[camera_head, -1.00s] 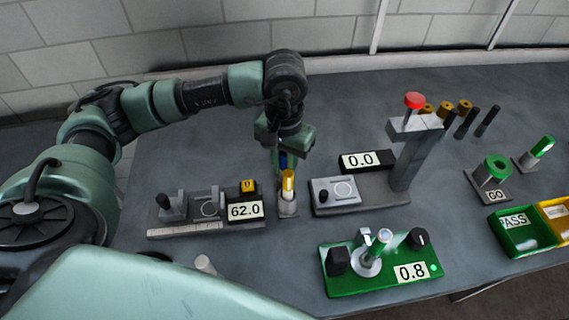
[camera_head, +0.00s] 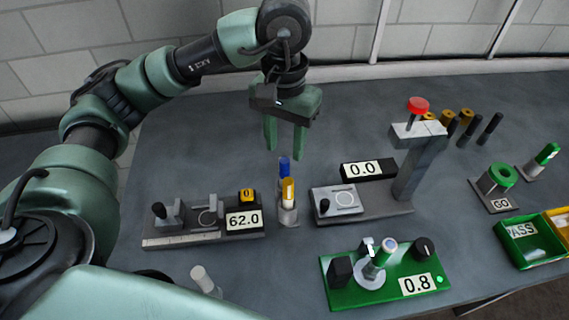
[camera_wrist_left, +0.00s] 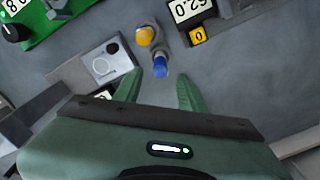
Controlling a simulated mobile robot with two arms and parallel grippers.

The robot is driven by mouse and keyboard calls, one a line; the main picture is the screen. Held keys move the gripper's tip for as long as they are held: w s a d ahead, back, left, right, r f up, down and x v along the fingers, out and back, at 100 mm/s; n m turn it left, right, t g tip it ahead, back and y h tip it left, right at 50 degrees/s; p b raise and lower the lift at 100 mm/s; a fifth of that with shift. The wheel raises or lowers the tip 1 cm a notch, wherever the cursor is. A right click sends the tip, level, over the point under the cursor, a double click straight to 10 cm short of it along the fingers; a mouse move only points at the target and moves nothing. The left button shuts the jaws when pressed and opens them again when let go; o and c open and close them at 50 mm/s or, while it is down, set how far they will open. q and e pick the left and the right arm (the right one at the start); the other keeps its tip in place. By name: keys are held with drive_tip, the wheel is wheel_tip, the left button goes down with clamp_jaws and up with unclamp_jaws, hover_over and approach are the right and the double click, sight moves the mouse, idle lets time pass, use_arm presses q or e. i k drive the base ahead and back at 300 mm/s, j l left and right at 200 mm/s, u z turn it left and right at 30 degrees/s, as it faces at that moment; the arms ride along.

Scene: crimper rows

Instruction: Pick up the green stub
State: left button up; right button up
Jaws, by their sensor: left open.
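A cylinder with a green band and pale top (camera_head: 383,253) stands tilted on the round silver seat of the green tester (camera_head: 345,294), which reads 0.8. Another cylinder with a green top (camera_head: 548,153) leans in a grey holder at the far right. I cannot tell which is the green stub. My left gripper (camera_head: 285,150) is open and empty, pointing down above a blue-topped stub (camera_head: 284,168) and a yellow-topped stub (camera_head: 288,190). In the left wrist view, the gripper (camera_wrist_left: 160,82) has the blue stub (camera_wrist_left: 161,68) just beyond its fingertips. My right gripper is not in view.
A measuring fixture reading 62.0 (camera_head: 243,221) stands left; a post gauge reading 0.0 (camera_head: 406,178) stands right of the stubs. A white cylinder (camera_head: 203,280) is at the front. A GO ring stand (camera_head: 495,190) and green PASS bin (camera_head: 515,255) are right. The table's back left is clear.

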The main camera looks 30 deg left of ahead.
sight(371, 271)
drive_tip(key=k, duration=2)
